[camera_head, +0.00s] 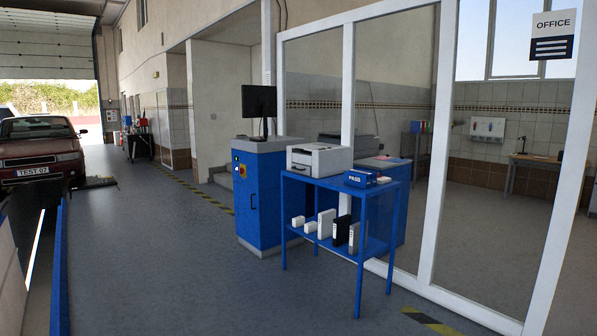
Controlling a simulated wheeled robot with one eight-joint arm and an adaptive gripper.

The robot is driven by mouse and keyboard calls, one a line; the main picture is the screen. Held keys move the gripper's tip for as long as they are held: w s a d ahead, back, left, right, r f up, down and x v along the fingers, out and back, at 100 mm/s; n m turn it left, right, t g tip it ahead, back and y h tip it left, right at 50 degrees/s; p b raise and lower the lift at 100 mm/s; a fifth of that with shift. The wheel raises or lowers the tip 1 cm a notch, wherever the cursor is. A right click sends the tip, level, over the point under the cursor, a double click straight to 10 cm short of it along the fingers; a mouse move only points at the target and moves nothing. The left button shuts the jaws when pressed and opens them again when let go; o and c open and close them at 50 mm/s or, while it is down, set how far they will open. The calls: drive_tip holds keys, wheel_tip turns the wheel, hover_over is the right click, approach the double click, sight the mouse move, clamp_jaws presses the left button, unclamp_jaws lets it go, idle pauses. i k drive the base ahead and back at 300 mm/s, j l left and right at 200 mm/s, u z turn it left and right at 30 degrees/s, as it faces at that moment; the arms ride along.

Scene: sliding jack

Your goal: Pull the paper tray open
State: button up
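A white printer (319,158) stands on the left part of the top of a blue table. Its front faces the lower left, with a dark slot or edge showing there. It is too small in view to make out the paper tray clearly or to tell whether it is shut. My gripper is not in view.
The blue table (325,184) has a lower shelf with several white and dark binders or boxes. A blue PASS box (357,179) sits right of the printer. A blue cabinet (258,205) with a monitor (259,103) stands behind left. Glass office partition at right. Floor (180,260) in front is clear.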

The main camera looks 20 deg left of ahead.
sight(306, 170)
drive_tip(key=i+j+u, duration=0.1)
drive_tip(key=i+u, duration=0.7)
drive_tip(key=i+j+u, duration=0.2)
drive_tip(key=i+u, duration=0.15)
drive_tip(key=i, duration=0.3)
drive_tip(key=i+u, duration=0.35)
drive_tip(key=i, duration=0.3)
drive_tip(key=i+l+u, duration=0.15)
drive_tip(key=i+u, duration=0.2)
drive_tip(key=i, duration=0.3)
drive_tip(key=i+z, duration=0.35)
drive_tip(key=i+j+z, duration=0.2)
drive_tip(key=i+z, duration=0.2)
drive_tip(key=i+j+z, duration=0.35)
drive_tip(key=i, duration=0.15)
